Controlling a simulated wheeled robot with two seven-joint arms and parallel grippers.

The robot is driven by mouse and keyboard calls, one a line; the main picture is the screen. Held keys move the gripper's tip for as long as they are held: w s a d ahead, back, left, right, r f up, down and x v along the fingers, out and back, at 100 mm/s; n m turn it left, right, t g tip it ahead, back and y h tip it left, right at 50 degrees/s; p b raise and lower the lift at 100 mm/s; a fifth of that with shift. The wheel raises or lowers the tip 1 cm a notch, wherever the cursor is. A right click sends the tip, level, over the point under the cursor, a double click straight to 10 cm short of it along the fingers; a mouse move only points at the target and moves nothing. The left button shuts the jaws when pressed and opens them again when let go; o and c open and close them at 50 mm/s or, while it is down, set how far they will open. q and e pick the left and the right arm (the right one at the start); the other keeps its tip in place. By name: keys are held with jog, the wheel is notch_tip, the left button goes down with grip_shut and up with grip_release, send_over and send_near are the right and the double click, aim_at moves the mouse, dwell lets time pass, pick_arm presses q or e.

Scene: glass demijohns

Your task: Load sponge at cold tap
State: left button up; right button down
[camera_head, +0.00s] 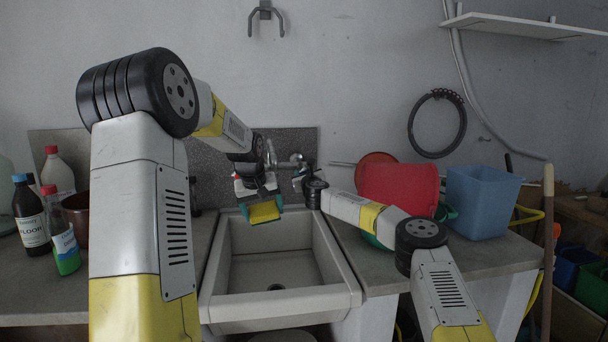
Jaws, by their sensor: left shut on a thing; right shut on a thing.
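A yellow and green sponge (264,213) is held over the back part of the pale sink (212,280). My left gripper (258,194) is shut on the sponge from above, with the sponge hanging clear of the basin floor. The metal tap (288,162) is on the wall behind the sink, just above and behind the sponge. My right gripper (299,181) reaches in from the right and is shut at the tap's right side, on what looks like its handle. The handle is mostly hidden by the gripper. I cannot tell whether water runs.
Bottles (32,215) stand on the left counter. A red bucket (400,188) and a blue bin (482,202) stand on the right counter, close to my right arm. The basin below the sponge is empty, with a dark drain.

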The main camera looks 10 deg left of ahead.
jog(key=shift+n, duration=1.7)
jog(key=c, duration=0.9)
grip_release()
jog(key=shift+s, duration=0.1)
jog(key=v, duration=1.1)
jog(key=shift+s+d, duration=0.15)
jog(key=shift+s, duration=0.2)
